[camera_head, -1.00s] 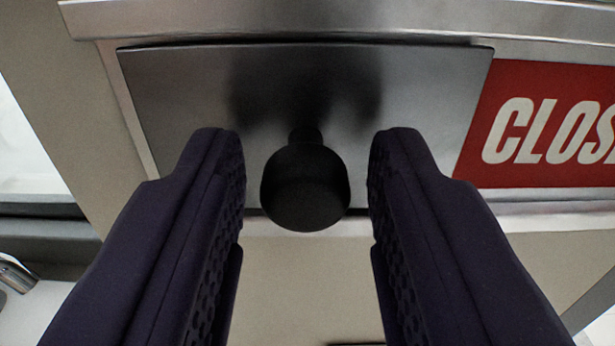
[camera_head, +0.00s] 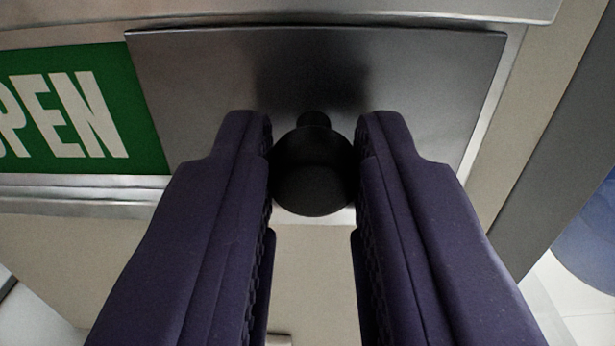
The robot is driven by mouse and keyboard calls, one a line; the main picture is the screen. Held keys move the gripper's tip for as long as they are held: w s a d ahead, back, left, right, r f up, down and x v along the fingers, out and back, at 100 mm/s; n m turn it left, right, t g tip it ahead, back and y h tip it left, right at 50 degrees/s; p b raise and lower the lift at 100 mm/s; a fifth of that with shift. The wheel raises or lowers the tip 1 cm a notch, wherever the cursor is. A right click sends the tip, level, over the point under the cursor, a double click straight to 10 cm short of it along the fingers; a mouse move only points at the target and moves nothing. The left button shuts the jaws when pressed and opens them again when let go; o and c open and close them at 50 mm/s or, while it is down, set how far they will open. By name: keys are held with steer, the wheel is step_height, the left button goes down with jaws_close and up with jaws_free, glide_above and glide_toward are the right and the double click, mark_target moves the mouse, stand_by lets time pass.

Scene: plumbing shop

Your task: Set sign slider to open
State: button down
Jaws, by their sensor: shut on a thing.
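The sign slider is a grey metal plate (camera_head: 420,75) in a metal frame, now at the frame's right end. A round black knob (camera_head: 312,178) stands out from the plate's lower middle. My gripper (camera_head: 313,165) has its two dark purple padded fingers on either side of the knob, shut on it. No red panel shows.
The metal frame rail (camera_head: 200,10) runs along above the plate. A beige wall surface (camera_head: 310,270) lies below. A dark grey upright strip (camera_head: 555,130) and a blue rounded thing (camera_head: 590,240) are at the right.

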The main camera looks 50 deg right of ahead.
steer(key=c, duration=1)
jaws_free()
steer(key=shift+s+d, duration=0.2)
steer(key=shift+s, duration=0.05)
steer(key=shift+o, duration=0.2)
steer(key=shift+w+a, duration=0.1)
steer(key=shift+a, duration=0.2)
steer(key=v, duration=0.7)
steer(key=shift+s, duration=0.25)
steer(key=shift+a, duration=0.1)
